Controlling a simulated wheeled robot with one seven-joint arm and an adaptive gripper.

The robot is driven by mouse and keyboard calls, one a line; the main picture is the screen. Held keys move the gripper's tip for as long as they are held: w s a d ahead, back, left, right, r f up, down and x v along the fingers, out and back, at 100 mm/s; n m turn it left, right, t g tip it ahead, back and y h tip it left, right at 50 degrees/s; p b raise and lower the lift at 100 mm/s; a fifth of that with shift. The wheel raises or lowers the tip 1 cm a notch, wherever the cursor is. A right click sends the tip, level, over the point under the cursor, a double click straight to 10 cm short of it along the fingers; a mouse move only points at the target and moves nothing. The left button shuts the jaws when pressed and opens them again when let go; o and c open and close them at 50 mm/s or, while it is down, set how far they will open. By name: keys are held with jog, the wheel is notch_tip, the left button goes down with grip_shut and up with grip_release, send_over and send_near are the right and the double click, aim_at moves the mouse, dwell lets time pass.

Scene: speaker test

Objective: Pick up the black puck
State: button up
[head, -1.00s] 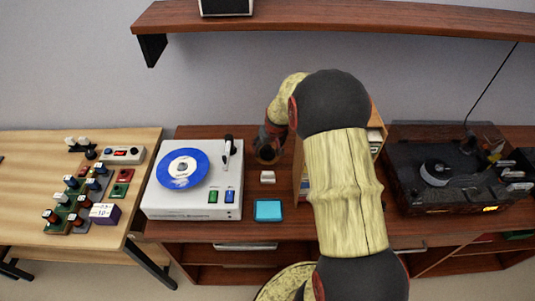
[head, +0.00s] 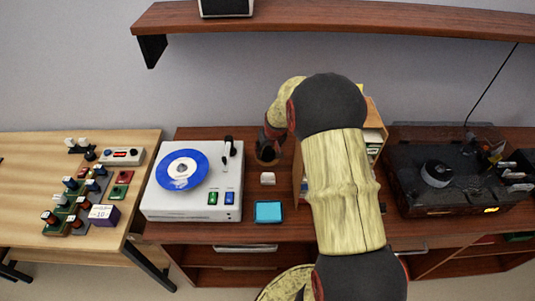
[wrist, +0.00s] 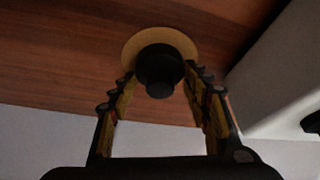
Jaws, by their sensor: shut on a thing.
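The black puck (wrist: 158,62) shows in the wrist view as a dark round piece with a smaller round knob towards the camera. It is over a tan disc (wrist: 132,46) above the wooden top. My gripper (wrist: 160,80) is shut on the puck, one finger on each side. I cannot tell whether the puck touches the disc. In the head view my gripper (head: 268,150) points down at the back of the brown cabinet, right of the white turntable; the puck is hard to make out there.
The white turntable (head: 228,205) with a blue record (head: 165,172) stands left of my gripper. A small white block (head: 268,178) and a teal pad (head: 268,211) lie in front. A wooden box (head: 375,133) is to the right, partly behind my arm. A shelf (head: 330,22) hangs above.

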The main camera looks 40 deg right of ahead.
aim_at(268, 148)
jog(key=c, duration=0.4)
jog(key=shift+r, duration=0.1)
notch_tip(268, 148, up, 10)
jog(key=p, duration=0.3)
dwell(0.3)
